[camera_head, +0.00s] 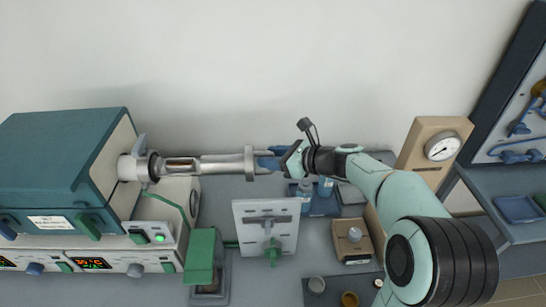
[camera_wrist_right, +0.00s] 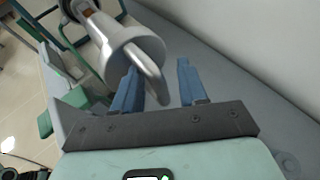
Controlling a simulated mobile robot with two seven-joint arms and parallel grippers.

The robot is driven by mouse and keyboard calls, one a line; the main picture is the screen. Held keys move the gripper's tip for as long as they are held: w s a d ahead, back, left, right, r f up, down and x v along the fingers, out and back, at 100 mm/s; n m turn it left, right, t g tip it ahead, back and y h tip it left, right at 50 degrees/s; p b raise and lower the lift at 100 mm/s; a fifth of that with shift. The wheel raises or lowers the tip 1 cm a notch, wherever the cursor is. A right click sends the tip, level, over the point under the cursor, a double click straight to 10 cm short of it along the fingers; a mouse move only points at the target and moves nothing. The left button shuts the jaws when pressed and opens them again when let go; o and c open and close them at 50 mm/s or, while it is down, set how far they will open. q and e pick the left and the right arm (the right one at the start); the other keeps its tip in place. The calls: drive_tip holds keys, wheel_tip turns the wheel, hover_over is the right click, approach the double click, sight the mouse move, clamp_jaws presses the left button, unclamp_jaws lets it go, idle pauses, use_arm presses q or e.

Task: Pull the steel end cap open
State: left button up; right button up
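The steel end cap (camera_head: 249,161) is at the right end of a horizontal tube that comes out of the furnace. In the right wrist view the cap (camera_wrist_right: 134,48) shows as a round silver disc with a bar-like handle (camera_wrist_right: 151,80) standing out from its face. My right gripper (camera_head: 270,161) is at the cap from the right. Its blue fingers (camera_wrist_right: 160,85) are apart, with the handle between them. The handle looks close to the left finger, with a gap to the right finger. I cannot tell whether a finger touches it. My left gripper is out of view.
The teal furnace (camera_head: 65,160) stands at the left. Below the tube are a white panel with a green handle (camera_head: 266,230) and a green box (camera_head: 203,258). Bottles (camera_head: 305,192) stand under my right gripper. A gauge on a wooden stand (camera_head: 442,147) is at the right.

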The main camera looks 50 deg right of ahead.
drive_tip(key=p+v, duration=0.1)
drive_tip(key=v, duration=1.2)
drive_tip(key=shift+s, duration=0.2)
idle(0.3)
